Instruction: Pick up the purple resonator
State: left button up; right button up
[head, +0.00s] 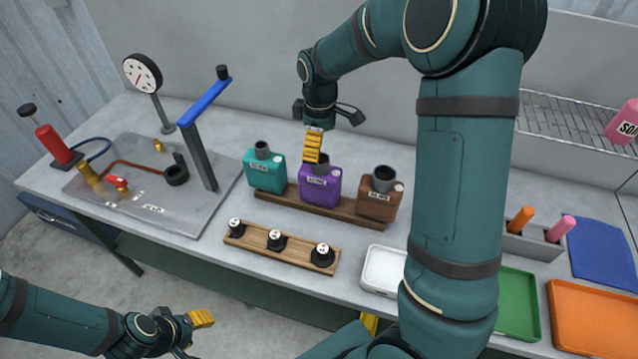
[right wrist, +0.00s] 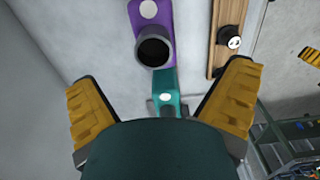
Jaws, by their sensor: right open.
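The purple resonator (head: 319,188) stands upright on a wooden rack, between a teal one (head: 264,172) and a brown one (head: 378,197). My right gripper (head: 313,147) is just above the purple resonator, and a yellow finger overlaps its dark neck in the head view. In the right wrist view the purple resonator (right wrist: 153,22) shows its open dark neck beyond and between the spread fingers of my right gripper (right wrist: 160,105). The teal resonator (right wrist: 165,88) lies below it in that view. My left gripper (head: 195,320) is low at the front left, away from the resonators; its opening is unclear.
A wooden strip (head: 280,248) with black knobs lies in front of the rack. A gauge (head: 142,74) and a blue-handled post (head: 200,130) stand at the left. A white tray (head: 384,270), green tray (head: 518,303) and orange tray (head: 592,318) lie at the right.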

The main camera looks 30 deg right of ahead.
aim_at(320, 166)
notch_tip(320, 166, down, 3)
jog(key=shift+w+f, duration=0.1)
jog(key=shift+f, duration=0.1)
jog(key=shift+w+d+f, duration=0.1)
jog(key=shift+d+f, duration=0.05)
jog(key=shift+f, duration=1.2)
jog(key=shift+w+d+f, duration=0.1)
jog(key=shift+d+f, duration=0.05)
jog(key=shift+f, duration=1.15)
jog(key=c, duration=1.3)
